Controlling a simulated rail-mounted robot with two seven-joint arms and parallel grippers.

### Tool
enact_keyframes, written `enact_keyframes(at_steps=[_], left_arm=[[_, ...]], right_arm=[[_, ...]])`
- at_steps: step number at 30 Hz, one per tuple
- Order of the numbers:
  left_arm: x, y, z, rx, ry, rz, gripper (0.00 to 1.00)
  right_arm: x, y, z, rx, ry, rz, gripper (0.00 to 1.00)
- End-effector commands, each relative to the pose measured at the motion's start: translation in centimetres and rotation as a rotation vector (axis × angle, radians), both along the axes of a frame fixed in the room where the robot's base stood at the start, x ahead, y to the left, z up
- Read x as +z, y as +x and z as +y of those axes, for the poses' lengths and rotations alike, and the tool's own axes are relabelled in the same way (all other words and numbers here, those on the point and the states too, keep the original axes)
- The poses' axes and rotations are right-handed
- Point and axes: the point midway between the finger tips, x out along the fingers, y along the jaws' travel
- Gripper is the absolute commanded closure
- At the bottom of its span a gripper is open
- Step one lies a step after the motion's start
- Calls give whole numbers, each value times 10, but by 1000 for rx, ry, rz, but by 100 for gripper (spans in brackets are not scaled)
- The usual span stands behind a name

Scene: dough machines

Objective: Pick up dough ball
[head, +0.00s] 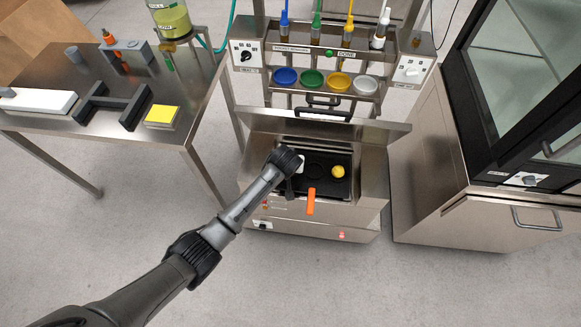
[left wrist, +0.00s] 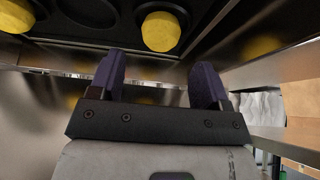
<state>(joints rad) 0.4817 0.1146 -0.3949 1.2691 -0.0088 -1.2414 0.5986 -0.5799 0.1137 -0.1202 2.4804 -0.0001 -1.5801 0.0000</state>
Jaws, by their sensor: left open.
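A yellow dough ball (head: 338,171) sits in the right part of a dark tray (head: 340,188) inside the open steel machine. In the left wrist view, one yellow dough ball (left wrist: 160,32) lies ahead of the fingers, and another ball (left wrist: 15,15) shows at the top left corner. My left gripper (left wrist: 158,75) is open, with nothing between its two dark purple fingers. The nearer ball is beyond the fingertips, apart from them. In the head view my left gripper (head: 291,184) is over the tray's left part and hides some of it. My right gripper is not seen.
An orange handle (head: 311,201) sticks out at the tray's front. The machine's raised steel lid (head: 285,124) stands behind the tray. Coloured bowls (head: 311,80) sit on a rack above. A table (head: 60,123) stands left; a cabinet (head: 425,160) stands close on the right.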

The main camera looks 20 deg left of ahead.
Motion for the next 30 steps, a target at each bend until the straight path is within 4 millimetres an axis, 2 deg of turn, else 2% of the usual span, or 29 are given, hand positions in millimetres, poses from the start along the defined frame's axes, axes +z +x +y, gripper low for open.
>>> enact_keyframes(at_steps=[1, 3, 9, 21, 23, 30], left_arm=[[-11, 3, 1, 1, 1, 1, 30], [-19, 7, 2, 1, 2, 0, 30], [-36, 17, 4, 0, 1, 1, 30], [-40, 21, 5, 0, 1, 1, 30], [-40, 21, 5, 0, 1, 1, 33], [-40, 21, 5, 0, 1, 1, 56]], right_arm=[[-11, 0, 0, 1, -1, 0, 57], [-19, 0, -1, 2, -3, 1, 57], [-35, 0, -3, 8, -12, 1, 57], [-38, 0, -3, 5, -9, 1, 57], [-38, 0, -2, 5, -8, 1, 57], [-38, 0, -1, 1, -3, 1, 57]])
